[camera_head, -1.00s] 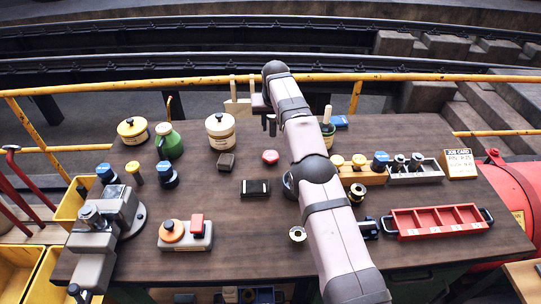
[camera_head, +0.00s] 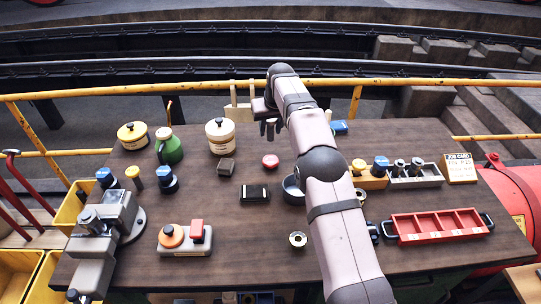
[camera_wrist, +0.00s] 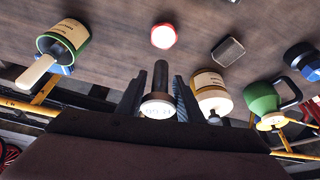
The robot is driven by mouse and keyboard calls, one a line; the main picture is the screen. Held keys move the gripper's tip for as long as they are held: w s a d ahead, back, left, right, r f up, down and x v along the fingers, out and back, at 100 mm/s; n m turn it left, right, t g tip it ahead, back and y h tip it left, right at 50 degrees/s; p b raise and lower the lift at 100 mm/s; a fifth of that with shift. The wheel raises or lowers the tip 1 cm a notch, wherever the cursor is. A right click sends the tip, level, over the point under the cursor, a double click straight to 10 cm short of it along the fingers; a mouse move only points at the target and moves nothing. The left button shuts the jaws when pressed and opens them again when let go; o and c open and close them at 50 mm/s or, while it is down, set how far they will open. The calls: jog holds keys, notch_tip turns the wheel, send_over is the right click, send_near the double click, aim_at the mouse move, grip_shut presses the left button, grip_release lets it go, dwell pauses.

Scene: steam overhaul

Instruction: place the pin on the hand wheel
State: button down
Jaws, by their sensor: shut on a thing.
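My gripper (camera_head: 270,129) is at the back of the workbench, jaws shut on the pin (camera_wrist: 157,90). In the wrist view the pin has a dark shaft and a wider head with a pale lettered face, held between the two fingers. A small red rounded piece (camera_head: 270,161), which looks like the hand wheel, lies on the bench in front of my gripper. It shows in the wrist view (camera_wrist: 163,36) with a pale centre, beyond the pin's shaft end and apart from it.
A dark block (camera_head: 226,166) and a cream pot (camera_head: 220,134) stand left of the red piece. A black box (camera_head: 254,193) and a dark round dish (camera_head: 293,189) are nearer the front. A red compartment tray (camera_head: 393,229) is at right. Bare wood surrounds the red piece.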

jog(key=shift+f+p, duration=1.05)
jog(key=shift+f, duration=3.45)
jog(key=shift+f, duration=0.15)
jog(key=c, duration=1.2)
grip_release()
jog(key=shift+s, duration=0.1)
jog(key=shift+b+v, duration=1.9)
jog(key=shift+v, duration=4.2)
jog(key=s+d+f+g, duration=0.1)
jog(key=s+d+f, duration=0.2)
jog(key=s, duration=1)
jog(key=s+d+f+m+g, duration=0.1)
jog(key=s+d+f+g, duration=0.1)
jog(key=s, duration=1.2)
jog(key=s+d+f+m+g+h, duration=0.1)
jog(key=s+d+f, duration=0.3)
jog(key=s, duration=0.9)
jog(key=shift+s+d+f, duration=0.15)
jog(key=shift+d+f, duration=0.05)
jog(key=shift+d, duration=0.05)
